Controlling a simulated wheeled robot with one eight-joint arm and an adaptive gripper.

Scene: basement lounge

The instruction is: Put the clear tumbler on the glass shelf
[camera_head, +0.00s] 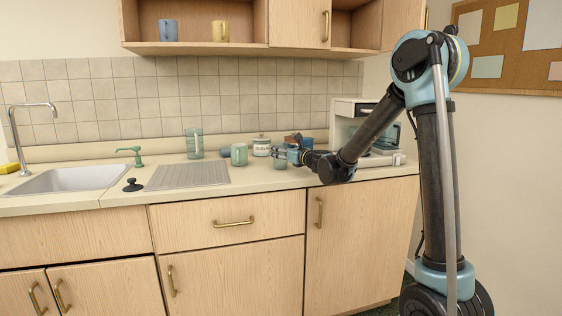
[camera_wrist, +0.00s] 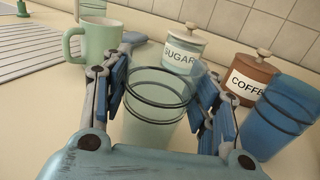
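The clear tumbler (camera_wrist: 155,110), greenish with dark rings near its rim, stands upright between my gripper's fingers (camera_wrist: 160,95) in the wrist view. In the head view, the tumbler (camera_head: 281,162) is on the counter and partly covered by my gripper (camera_head: 284,153). The finger pads are close on both sides of it; whether they press on it is unclear. No shelf made of glass can be made out. The wooden wall cabinet has an open compartment (camera_head: 240,47) with mugs and another open compartment (camera_head: 357,28) at the right that looks empty.
A green mug (camera_wrist: 88,40), sugar jar (camera_wrist: 184,50), coffee jar (camera_wrist: 248,78) and blue tumbler (camera_wrist: 285,110) stand close around my gripper. A clear pitcher (camera_head: 194,143), drainboard (camera_head: 188,175) and sink (camera_head: 75,178) lie left. A white appliance (camera_head: 346,110) stands behind my arm.

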